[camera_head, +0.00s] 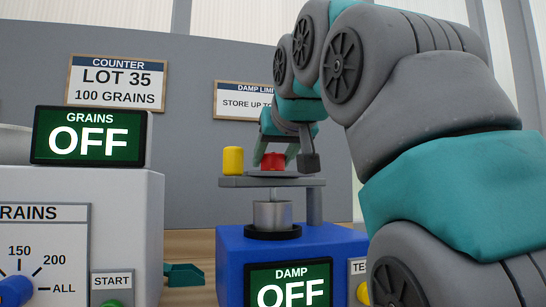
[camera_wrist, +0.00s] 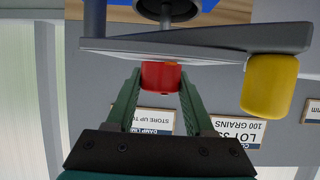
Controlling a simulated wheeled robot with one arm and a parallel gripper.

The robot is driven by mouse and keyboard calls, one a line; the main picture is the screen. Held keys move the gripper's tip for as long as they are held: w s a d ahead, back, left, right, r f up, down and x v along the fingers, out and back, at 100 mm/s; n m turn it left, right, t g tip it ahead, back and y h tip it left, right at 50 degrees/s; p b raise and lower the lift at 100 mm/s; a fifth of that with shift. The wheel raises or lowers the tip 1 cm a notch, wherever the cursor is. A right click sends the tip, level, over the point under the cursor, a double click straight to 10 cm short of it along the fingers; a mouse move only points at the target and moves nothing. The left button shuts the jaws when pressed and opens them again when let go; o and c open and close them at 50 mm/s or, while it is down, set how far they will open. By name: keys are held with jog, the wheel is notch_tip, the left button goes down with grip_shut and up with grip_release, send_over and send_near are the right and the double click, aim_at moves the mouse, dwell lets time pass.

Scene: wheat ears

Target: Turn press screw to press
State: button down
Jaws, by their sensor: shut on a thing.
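The damp meter is a blue box (camera_head: 232,243) with a metal cup (camera_head: 272,215) on a black ring on its top. A grey press bridge (camera_head: 228,182) on a post spans above the cup. A red knob (camera_head: 267,161), seemingly the press screw's head, stands on the bridge above the cup; it also shows in the wrist view (camera_wrist: 160,76). My gripper (camera_head: 286,158) reaches down from above. In the wrist view its green fingers (camera_wrist: 158,82) are shut on the red knob, one on each side.
A yellow cylinder (camera_head: 233,160) stands at the bridge's left end, close to my fingers. The damp display (camera_head: 290,285) reads OFF. A white grain counter (camera_head: 120,210) stands at left, its display (camera_head: 90,136) OFF. A teal tray (camera_head: 184,275) lies between them.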

jog(key=m+h+p, duration=0.2)
jog(key=shift+r+h, duration=0.25)
jog(key=shift+h, duration=0.15)
jog(key=shift+f+m+h+p, duration=0.25)
jog(key=shift+m+h+p, duration=0.65)
jog(key=shift+m+h, duration=0.35)
jog(key=shift+c, duration=1.4)
grip_release()
jog(key=v, duration=0.8)
jog(key=shift+f, duration=0.2)
